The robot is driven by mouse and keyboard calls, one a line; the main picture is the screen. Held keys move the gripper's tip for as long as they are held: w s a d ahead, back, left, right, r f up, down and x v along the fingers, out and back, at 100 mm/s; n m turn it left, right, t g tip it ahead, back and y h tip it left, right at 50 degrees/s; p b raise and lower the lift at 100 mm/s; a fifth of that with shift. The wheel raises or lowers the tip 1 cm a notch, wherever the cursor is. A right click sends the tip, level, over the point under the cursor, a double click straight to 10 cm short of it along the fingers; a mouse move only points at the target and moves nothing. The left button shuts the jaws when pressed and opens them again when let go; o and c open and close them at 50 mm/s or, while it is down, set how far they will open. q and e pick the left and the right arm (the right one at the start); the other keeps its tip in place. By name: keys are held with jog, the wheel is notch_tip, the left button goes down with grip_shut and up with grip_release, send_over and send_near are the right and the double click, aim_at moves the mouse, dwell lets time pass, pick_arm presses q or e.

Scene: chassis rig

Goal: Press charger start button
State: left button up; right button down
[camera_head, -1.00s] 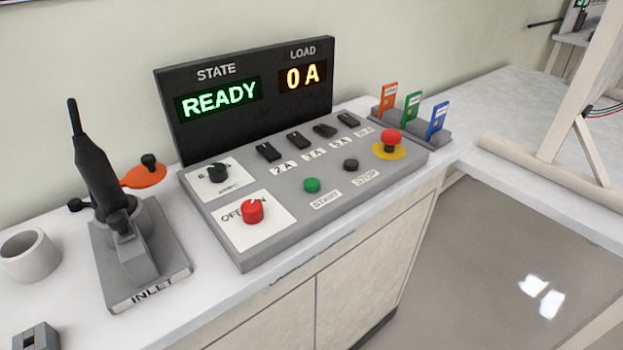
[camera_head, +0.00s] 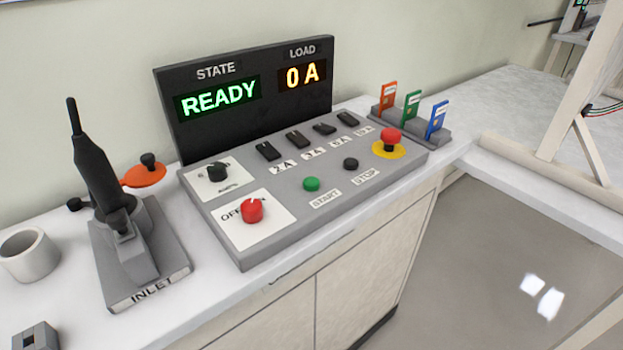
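The green start button (camera_head: 312,184) sits on the sloped grey control panel (camera_head: 290,212), above a label reading START. The black stop button (camera_head: 351,164) is to its right, above a STOP label. The display board (camera_head: 245,98) behind the panel reads READY under STATE and 0 A under LOAD. A red knob (camera_head: 252,211) is on a white plate at the panel's front left, and a black knob (camera_head: 217,172) is on another plate behind it. Neither of my grippers is in view.
A red emergency button (camera_head: 391,138) on a yellow disc is at the panel's right. Several black switches (camera_head: 298,139) line the back. The INLET stand (camera_head: 150,281) holds a black plug (camera_head: 98,165) at left, near a white cup (camera_head: 28,255). Coloured tags (camera_head: 411,110) stand at right.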

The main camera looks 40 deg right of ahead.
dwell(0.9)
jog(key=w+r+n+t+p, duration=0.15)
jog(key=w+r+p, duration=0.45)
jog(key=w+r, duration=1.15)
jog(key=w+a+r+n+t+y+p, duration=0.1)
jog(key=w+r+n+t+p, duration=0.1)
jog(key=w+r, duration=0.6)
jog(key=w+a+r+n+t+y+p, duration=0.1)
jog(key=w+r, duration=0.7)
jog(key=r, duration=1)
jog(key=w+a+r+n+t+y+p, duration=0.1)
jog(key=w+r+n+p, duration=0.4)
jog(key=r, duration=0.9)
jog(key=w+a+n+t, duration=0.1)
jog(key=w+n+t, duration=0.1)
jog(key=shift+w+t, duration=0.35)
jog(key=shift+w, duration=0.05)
